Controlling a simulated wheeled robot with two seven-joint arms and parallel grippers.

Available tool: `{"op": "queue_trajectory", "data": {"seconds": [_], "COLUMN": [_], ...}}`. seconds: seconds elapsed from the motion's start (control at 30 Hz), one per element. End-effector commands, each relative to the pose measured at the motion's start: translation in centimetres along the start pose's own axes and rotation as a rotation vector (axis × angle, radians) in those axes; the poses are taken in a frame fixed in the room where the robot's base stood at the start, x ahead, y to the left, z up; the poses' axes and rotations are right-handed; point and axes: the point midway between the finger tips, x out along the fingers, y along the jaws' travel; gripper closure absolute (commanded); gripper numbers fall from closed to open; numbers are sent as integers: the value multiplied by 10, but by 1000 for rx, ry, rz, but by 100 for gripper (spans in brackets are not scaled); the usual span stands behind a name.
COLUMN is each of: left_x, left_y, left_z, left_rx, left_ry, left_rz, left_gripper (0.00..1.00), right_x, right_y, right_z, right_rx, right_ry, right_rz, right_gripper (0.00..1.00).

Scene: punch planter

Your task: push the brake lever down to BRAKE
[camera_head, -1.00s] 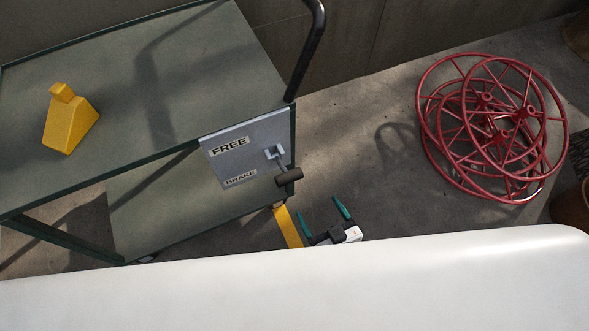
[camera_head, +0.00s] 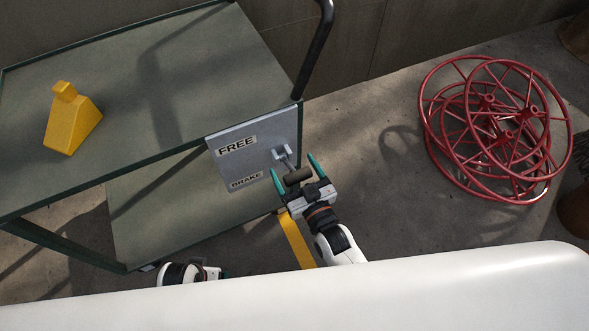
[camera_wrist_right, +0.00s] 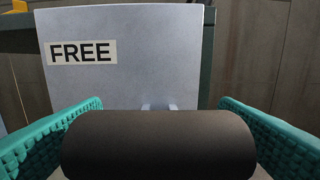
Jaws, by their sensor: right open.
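The brake lever has a dark cylindrical grip (camera_head: 298,176) on a short metal arm, mounted on a grey plate (camera_head: 228,171) at the cart's end. The plate carries a FREE label (camera_head: 237,146) above a BRAKE label (camera_head: 245,181). My right gripper (camera_head: 294,170) is open, with its teal fingers on either side of the lever grip. Part of my left gripper (camera_head: 218,273) shows at the bottom, mostly hidden by my white body.
The green cart (camera_head: 110,90) has a yellow wedge-shaped block (camera_head: 74,120) on its top deck and a black handle (camera_head: 318,45). Red wheels (camera_head: 490,125) lie stacked on the floor at right. A yellow strip (camera_head: 297,240) runs below the plate.

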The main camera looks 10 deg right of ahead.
Motion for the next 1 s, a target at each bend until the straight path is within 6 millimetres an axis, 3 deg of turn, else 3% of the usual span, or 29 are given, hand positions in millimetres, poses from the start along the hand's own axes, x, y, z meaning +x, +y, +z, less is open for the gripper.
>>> {"op": "queue_trajectory", "data": {"seconds": [0.33,0.7,1.0], "left_x": [-2,-2,-7], "left_y": [0,0,1], "left_z": [1,2,2], "left_rx": [0,0,-1], "left_ry": [-3,-3,1], "left_rz": [1,0,1], "left_gripper": [16,16,16], "right_x": [4,4,3], "right_y": [0,0,0], "right_z": [0,0,-3], "right_rx": [0,0,0], "right_ry": [2,2,-11], "right_rz": [1,0,0], "right_gripper": [16,77,79]}}
